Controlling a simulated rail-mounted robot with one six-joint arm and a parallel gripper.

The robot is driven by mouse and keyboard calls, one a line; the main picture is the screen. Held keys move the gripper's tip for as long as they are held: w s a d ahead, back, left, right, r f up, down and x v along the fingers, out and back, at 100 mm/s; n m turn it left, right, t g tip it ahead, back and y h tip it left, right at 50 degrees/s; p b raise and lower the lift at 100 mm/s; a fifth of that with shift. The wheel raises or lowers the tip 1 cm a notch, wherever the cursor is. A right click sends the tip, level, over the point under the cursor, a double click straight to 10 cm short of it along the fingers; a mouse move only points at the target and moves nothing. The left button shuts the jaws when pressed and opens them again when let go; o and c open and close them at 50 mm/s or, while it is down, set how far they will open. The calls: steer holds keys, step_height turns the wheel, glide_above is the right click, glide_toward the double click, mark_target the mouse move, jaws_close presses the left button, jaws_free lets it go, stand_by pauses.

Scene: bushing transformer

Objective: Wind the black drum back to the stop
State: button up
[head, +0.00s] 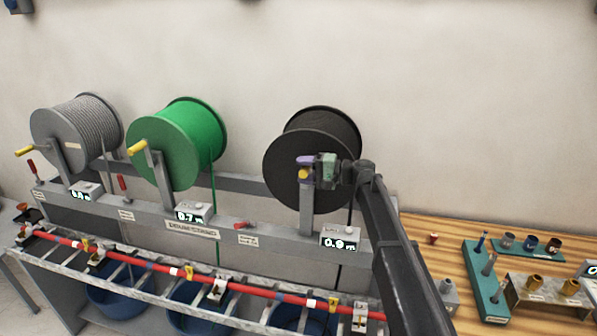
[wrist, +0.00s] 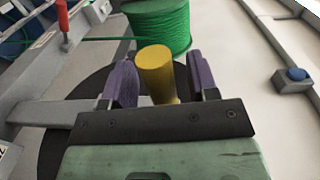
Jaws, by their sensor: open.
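The crank's yellow handle (wrist: 155,70) sits between the two purple fingers of my gripper (head: 304,168). My gripper is open, with a finger on each side of the handle and a visible gap to at least the right finger. The display box (head: 340,239) below the drum reads about 0.9. In the wrist view the black drum's dark disc (wrist: 82,92) shows behind the handle. No stop is clearly visible.
A green drum (head: 185,140) and a grey drum (head: 85,125) stand to the left with their own cranks. A red lever (head: 243,225) lies low beside the black drum's display. A red bar (head: 130,265) runs along the front. A wooden bench (head: 440,230) holds parts at right.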

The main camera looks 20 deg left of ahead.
steer(key=shift+s+a, duration=0.1)
steer(key=shift+a, duration=0.75)
steer(key=shift+c, duration=0.5)
jaws_close()
steer(key=shift+a+f, duration=0.1)
steer(key=shift+a, duration=0.25)
